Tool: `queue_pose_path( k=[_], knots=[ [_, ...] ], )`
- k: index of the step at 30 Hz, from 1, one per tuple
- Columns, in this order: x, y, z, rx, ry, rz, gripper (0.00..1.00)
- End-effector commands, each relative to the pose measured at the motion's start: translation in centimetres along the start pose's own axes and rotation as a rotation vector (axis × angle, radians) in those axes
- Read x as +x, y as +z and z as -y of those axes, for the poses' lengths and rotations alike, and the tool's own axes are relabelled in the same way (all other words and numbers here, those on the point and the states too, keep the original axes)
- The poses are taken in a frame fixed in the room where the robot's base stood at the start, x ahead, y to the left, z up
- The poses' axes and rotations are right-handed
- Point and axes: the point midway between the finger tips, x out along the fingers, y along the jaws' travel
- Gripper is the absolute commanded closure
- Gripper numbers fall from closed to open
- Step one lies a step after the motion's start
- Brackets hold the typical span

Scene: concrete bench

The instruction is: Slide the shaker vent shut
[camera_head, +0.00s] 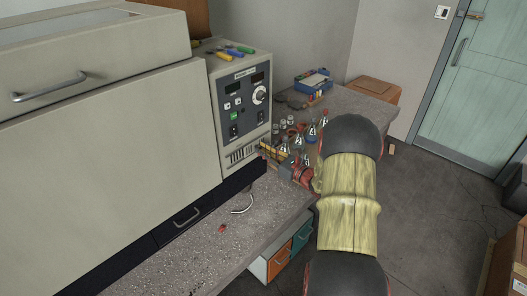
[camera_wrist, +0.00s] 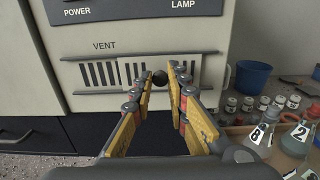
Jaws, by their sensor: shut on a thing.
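The shaker (camera_head: 110,120) is a large beige cabinet on the bench, with a control panel at its right end. Its vent (camera_wrist: 103,74) is a slotted grille low on the panel, marked VENT; dark slots show to the left of the knob. The grille also shows in the head view (camera_head: 241,154). The fingers hide some slots.
Flasks (camera_wrist: 288,138) with number labels stand at the right of my gripper, with several small jars (camera_wrist: 248,104) and a blue cup (camera_wrist: 253,77) behind.

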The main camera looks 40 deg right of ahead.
Motion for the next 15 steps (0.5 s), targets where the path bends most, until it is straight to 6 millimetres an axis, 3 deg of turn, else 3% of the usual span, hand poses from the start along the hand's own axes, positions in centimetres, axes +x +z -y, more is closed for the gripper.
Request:
queue_pose_path(
  k=[11, 15],
  knots=[
    [0.0, 0.0, 0.0, 0.000, 0.000, 0.000, 1.00],
    [0.1, 0.1, -1.3, 0.001, 0.003, -0.001, 1.00]
  ],
)
